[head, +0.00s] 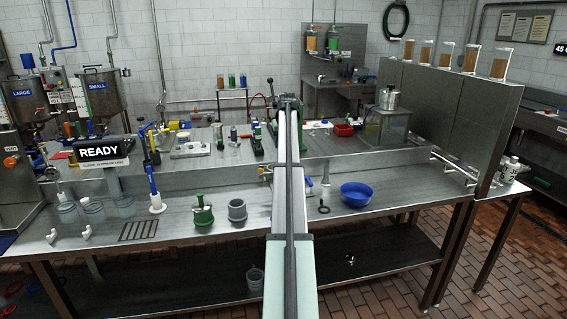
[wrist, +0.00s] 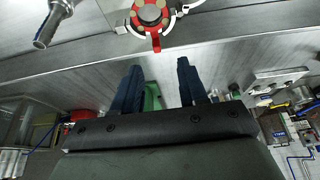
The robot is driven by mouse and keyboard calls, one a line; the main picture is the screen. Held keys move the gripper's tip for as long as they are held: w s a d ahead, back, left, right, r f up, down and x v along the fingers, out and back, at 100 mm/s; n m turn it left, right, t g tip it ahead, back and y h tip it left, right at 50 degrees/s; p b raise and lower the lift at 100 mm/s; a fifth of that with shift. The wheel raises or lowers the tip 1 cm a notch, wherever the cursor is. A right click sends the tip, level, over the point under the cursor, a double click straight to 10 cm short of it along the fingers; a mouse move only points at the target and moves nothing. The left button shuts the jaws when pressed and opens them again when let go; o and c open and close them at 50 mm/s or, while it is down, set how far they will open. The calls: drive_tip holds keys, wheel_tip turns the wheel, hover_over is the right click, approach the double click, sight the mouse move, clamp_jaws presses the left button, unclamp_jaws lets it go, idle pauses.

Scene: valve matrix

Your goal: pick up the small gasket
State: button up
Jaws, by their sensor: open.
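A small dark ring (head: 323,209) lies flat on the steel bench, to the right of my arm and left of the blue bowl. It could be the small gasket, but it is too small to be sure. My gripper (wrist: 158,75) shows in the wrist view with its two dark blue fingers apart and nothing held between them. A green object (wrist: 152,98) shows beyond the gap, seemingly farther off. In the head view my arm reaches away over the bench, and the fingers cannot be made out. No gasket can be made out in the wrist view.
The blue bowl (head: 357,194) stands right of the ring. In the wrist view, a red-handled metal fitting (wrist: 152,16) and a pipe end (wrist: 50,25) are ahead. Bench right of the bowl is clear.

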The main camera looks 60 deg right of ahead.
drive_tip(key=shift+d+x, duration=0.2)
drive_tip(key=shift+x, duration=3.4)
drive_tip(key=shift+s, duration=0.1)
drive_tip(key=shift+c, duration=0.2)
clamp_jaws()
